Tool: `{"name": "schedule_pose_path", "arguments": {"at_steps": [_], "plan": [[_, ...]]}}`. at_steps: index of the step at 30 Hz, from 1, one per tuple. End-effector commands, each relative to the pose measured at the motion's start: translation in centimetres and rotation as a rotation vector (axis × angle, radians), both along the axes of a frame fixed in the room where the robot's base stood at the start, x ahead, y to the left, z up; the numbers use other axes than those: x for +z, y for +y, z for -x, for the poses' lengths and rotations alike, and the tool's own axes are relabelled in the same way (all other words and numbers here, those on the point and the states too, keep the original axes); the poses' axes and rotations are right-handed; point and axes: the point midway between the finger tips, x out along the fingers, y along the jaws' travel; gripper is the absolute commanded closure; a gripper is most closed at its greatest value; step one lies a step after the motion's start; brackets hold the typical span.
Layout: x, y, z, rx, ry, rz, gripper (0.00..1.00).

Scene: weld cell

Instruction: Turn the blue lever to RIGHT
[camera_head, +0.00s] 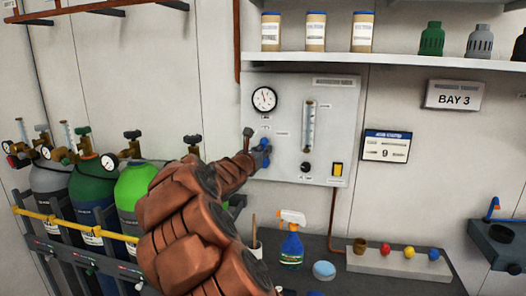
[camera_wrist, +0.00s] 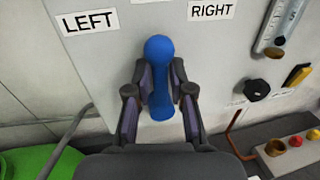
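The blue lever (camera_wrist: 160,48) stands upright on the grey panel in the wrist view, its round knob at the top. It sits between a LEFT label (camera_wrist: 90,21) and a RIGHT label (camera_wrist: 211,10). My gripper (camera_wrist: 160,80) has one finger on each side of the lever, and the pads appear to press on its neck below the knob. In the head view, my brown arm reaches up to the panel's left edge. There the blue lever (camera_head: 262,160) shows only in part beside my gripper.
The panel (camera_head: 325,95) also carries a gauge (camera_head: 264,99), a flow tube (camera_head: 309,127), a black knob (camera_head: 306,167) and a yellow switch (camera_head: 338,169). Gas cylinders (camera_head: 50,178) stand left of my arm. A spray bottle (camera_head: 291,245) stands on the bench below.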

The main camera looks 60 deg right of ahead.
Motion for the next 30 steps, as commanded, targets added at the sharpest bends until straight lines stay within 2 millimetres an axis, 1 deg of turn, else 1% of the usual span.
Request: {"name": "schedule_pose_path", "arguments": {"at_steps": [1,5,23,30], "plan": [[0.0,0.0,-0.01,0.0,0.0,0.0,0.86],[0.01,0.01,-0.01,0.0,0.0,0.0,1.0],[-0.03,0.01,0.02,0.0,-0.006,-0.002,1.0],[-0.27,-0.13,0.43,0.001,-0.075,-0.026,1.0]]}}
